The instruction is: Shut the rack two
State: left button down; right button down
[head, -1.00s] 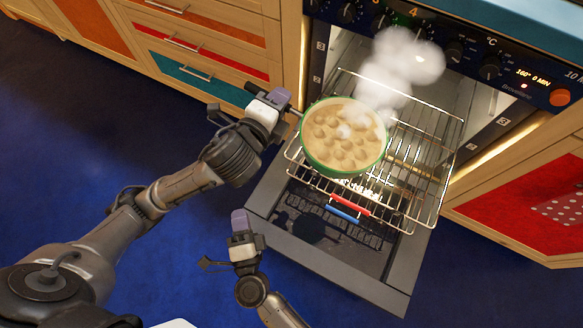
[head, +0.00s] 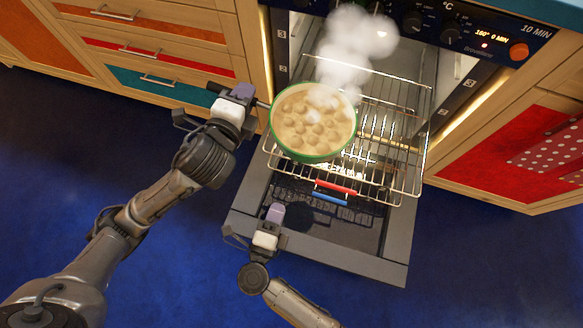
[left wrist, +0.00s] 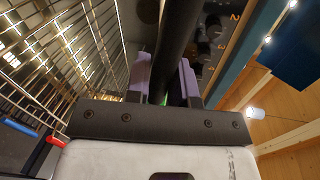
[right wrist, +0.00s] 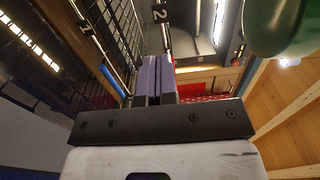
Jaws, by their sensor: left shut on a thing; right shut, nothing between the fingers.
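Two wire racks stick out of the oven: the upper one (head: 385,187) has a red front bar (head: 335,187), and a blue bar (head: 329,199) shows just below it. My left gripper (head: 243,93) is shut on the handle of a green pan (head: 313,122) of steaming food, over the racks' left part. The dark handle (left wrist: 178,35) runs between its fingers in the left wrist view. My right gripper (head: 276,212) is shut and empty, left of the bars and apart from them. The blue bar (right wrist: 111,81) is left of its fingers in the right wrist view.
The oven door (head: 370,262) is folded down beneath the racks. The control panel (head: 450,32) with knobs is above. Drawers (head: 150,60) stand at left, a red-fronted cabinet (head: 500,150) at right. The blue floor in front is open.

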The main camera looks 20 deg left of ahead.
aim_at(294, 161)
jog(key=w+b, duration=0.3)
jog(key=w, duration=0.8)
jog(key=shift+w, duration=0.25)
jog(key=shift+w+b, duration=0.3)
jog(key=shift+b, duration=0.05)
jog(key=shift+w+d+r, duration=0.1)
